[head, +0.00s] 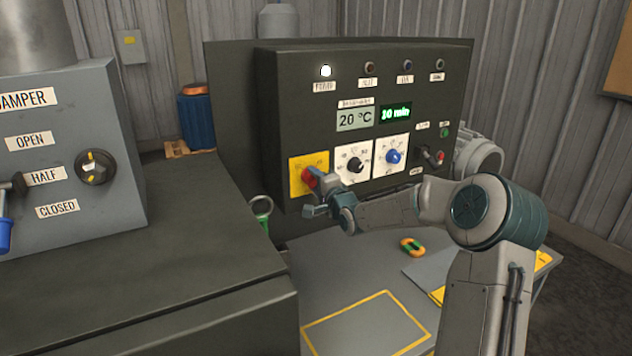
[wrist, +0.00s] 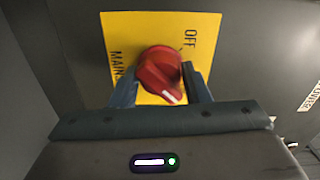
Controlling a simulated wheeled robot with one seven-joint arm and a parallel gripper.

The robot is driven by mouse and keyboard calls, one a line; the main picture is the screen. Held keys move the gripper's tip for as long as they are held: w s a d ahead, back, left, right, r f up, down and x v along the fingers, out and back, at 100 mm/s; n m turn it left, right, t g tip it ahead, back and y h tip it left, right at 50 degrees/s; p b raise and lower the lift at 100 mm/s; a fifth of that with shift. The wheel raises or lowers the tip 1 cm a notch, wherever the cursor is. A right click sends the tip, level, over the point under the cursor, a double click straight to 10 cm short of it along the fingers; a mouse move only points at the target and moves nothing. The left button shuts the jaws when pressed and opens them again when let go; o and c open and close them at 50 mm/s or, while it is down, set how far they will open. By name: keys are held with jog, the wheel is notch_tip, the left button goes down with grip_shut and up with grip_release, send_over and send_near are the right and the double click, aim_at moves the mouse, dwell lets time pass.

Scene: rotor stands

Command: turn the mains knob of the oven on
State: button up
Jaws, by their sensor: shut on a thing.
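The oven panel (head: 290,120) is a dark box with a yellow plate at its lower left. The red mains knob (head: 309,179) sits on this yellow plate (head: 296,163). In the wrist view the red knob (wrist: 158,70) is between the fingers of my gripper (wrist: 163,88), which is shut on it. A white mark on the knob points toward the bottom of that view, away from the OFF label (wrist: 190,40). The MAINS label (wrist: 116,66) is partly covered by a finger. In the head view my gripper (head: 320,200) hides part of the knob. The leftmost lamp (head: 326,71) glows white.
To the right of the plate are a black-pointer dial (head: 355,165), a blue dial (head: 393,156) and a small red-tipped switch (head: 438,157). A damper box (head: 70,150) stands left. A green-and-orange ring (head: 413,247) lies on the table.

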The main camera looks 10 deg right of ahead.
jog(key=o, duration=1)
jog(key=shift+c, duration=0.2)
jog(key=shift+s, duration=0.1)
jog(key=b+v, duration=0.2)
jog(key=v, duration=1.1)
jog(key=shift+s+b, duration=0.3)
jog(key=shift+d, duration=0.15)
